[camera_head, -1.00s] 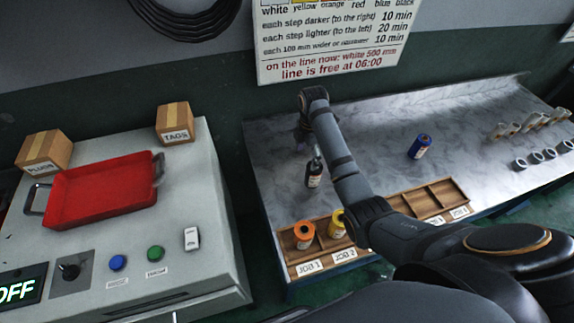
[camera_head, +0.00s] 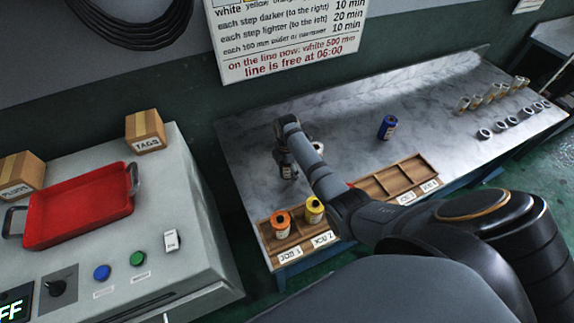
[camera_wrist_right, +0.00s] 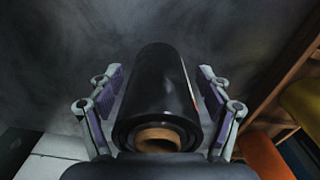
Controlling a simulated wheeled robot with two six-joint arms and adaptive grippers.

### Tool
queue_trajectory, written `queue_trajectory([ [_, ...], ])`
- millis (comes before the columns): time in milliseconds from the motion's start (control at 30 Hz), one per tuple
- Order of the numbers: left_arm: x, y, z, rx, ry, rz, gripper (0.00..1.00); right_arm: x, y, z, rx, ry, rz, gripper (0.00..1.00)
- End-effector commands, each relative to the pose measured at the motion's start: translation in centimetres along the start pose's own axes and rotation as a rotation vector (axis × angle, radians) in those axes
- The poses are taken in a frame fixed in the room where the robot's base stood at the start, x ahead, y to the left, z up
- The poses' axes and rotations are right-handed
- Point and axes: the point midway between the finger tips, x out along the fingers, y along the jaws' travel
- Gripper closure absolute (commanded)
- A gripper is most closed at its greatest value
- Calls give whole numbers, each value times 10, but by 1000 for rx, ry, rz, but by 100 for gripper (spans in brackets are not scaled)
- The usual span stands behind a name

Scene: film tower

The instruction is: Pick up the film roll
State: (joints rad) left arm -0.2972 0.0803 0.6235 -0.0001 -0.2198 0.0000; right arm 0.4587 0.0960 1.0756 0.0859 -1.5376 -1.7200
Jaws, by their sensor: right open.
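A black film roll (camera_head: 289,172) stands on the grey marbled table (camera_head: 255,150) in the head view, partly covered by my right gripper and wrist. In the right wrist view the black roll (camera_wrist_right: 155,85) lies between the two fingers of my right gripper (camera_wrist_right: 160,84). The fingers are open, one on each side, with a gap visible on both sides. The roll's brown core shows at its near end. My left gripper is not in view.
A wooden tray (camera_head: 372,190) at the table's front holds an orange roll (camera_head: 282,222) and a yellow roll (camera_head: 314,209); my arm crosses over it. A blue roll (camera_head: 387,127) stands farther right. Several pale and grey rolls stand at the far right. A red tray (camera_head: 78,205) sits on the cabinet at left.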

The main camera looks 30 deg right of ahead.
Motion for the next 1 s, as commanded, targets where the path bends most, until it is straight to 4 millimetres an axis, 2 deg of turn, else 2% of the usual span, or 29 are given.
queue_trajectory([
  [67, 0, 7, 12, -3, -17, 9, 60, 0, 1, 0, 0, 0, 2, 22],
  [167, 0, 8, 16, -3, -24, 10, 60, 0, 1, 0, 0, 0, 2, 22],
  [633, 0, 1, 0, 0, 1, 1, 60, 0, 0, 0, 0, 0, 1, 82],
  [867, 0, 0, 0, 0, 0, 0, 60, -1, 1, 0, 0, 0, 2, 83],
  [1000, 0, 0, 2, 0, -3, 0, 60, -7, 2, 0, 0, -1, 4, 83],
])
